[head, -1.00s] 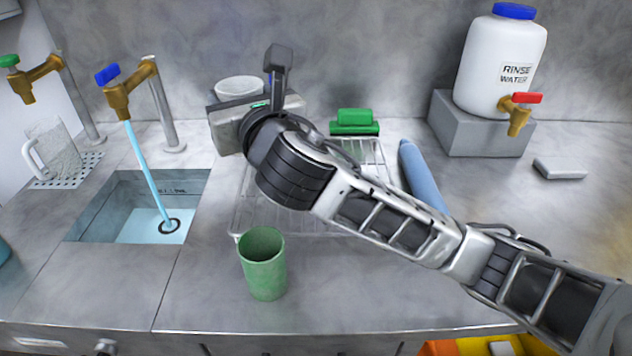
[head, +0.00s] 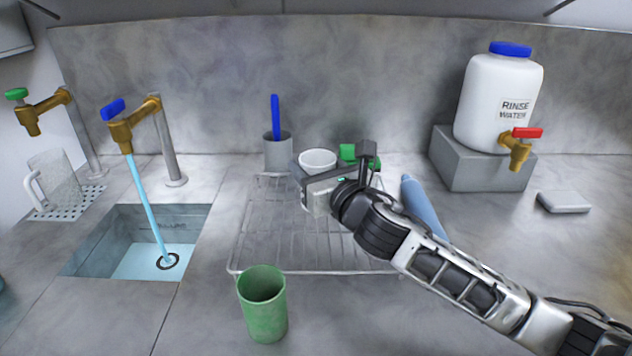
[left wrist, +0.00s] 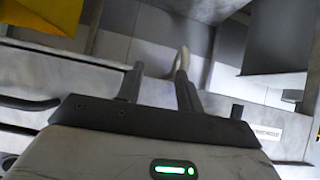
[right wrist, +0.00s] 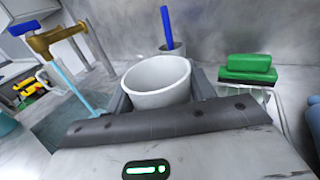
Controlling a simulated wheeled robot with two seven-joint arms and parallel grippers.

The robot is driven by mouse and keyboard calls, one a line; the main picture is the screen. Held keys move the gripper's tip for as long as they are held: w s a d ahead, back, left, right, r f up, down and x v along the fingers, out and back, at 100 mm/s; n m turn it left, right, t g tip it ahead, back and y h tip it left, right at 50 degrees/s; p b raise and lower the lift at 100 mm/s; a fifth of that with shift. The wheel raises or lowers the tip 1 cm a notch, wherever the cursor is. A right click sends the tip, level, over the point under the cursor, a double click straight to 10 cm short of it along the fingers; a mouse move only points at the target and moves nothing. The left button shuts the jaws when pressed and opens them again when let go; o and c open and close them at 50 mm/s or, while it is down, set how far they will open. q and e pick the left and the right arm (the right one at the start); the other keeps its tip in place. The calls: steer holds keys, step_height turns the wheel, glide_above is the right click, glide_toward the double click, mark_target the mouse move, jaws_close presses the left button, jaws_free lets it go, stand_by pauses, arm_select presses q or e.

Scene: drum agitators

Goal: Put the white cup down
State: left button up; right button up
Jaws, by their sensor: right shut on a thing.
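A holder with a blue-handled brush (head: 277,150) stands behind the rack, a green sponge (right wrist: 248,68) at the back right. A green cup (head: 263,305) stands in front. The sink (head: 140,245) with running water is left; a blue roll (head: 424,208) lies right.

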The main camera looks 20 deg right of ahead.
steer(key=shift+f, duration=1.55)
steer(key=shift+f, duration=0.15)
steer(key=o, duration=1)
steer(key=shift+c, duration=0.2)
steer(key=shift+s+r, duration=0.1)
steer(key=shift+r, duration=0.1)
steer(key=s, duration=0.3)
steer(key=s+d+b, duration=0.1)
steer(key=s, duration=0.3)
steer(key=s+d, duration=0.1)
steer(key=s, duration=0.2)
steer(key=shift+s+d+f, duration=0.1)
steer(key=shift+s, duration=0.15)
steer(key=shift+s+d, duration=0.1)
steer(key=shift+s, duration=0.45)
